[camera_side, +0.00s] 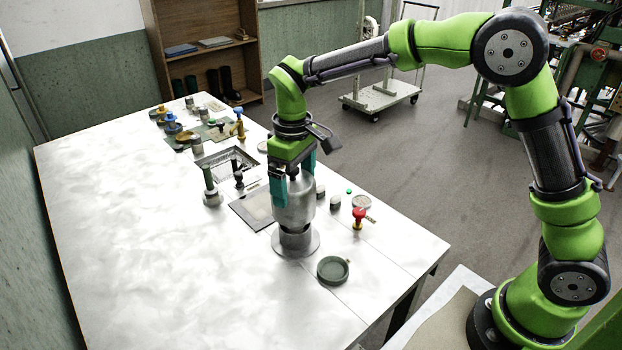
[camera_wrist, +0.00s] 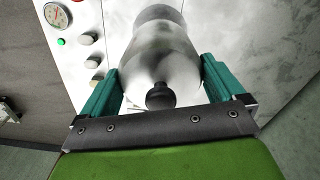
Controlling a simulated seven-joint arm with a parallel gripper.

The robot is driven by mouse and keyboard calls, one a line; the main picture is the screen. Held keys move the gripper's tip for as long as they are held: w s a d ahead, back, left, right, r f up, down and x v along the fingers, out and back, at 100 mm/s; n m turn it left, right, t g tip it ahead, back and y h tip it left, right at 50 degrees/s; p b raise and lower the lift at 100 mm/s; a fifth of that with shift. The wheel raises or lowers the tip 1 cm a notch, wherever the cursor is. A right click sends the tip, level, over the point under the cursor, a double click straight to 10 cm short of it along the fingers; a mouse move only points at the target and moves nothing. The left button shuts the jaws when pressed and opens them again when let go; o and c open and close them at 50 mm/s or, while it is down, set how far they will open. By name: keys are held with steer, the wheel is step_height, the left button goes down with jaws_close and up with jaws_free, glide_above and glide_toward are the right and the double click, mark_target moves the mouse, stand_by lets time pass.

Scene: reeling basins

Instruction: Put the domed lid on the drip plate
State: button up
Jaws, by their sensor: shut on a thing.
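The domed lid (camera_side: 295,203) is a silvery, bell-like metal piece. In the wrist view the lid (camera_wrist: 158,55) shows a black knob at its near end. My gripper (camera_side: 292,190) has its teal fingers on both sides of the lid and is shut on it. The lid is upright, directly above a grey round base with a wide flange (camera_side: 296,246); whether they touch cannot be told. A flat dark grey plate (camera_side: 245,213), possibly the drip plate, lies on the table just left of the lid. Its right part is hidden behind the lid.
A round dark green dish (camera_side: 333,271) lies in front, right of the base. A red-knobbed piece (camera_side: 358,218), a gauge and small grey knobs stand to the right. A green-handled piece (camera_side: 209,182) and a tray (camera_side: 226,164) are behind left. The table's left front is clear.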

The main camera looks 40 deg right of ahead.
steer(key=w+r, duration=0.2)
steer(key=shift+w, duration=0.4)
steer(key=w+d+f, duration=0.1)
steer(key=w+f, duration=0.1)
steer(key=w, duration=0.9)
steer(key=shift+w+f, duration=0.15)
steer(key=shift+f, duration=1.9)
steer(key=shift+w+f, duration=0.1)
steer(key=shift+f, duration=1.9)
steer(key=shift+f, duration=0.1)
steer(key=o, duration=0.7)
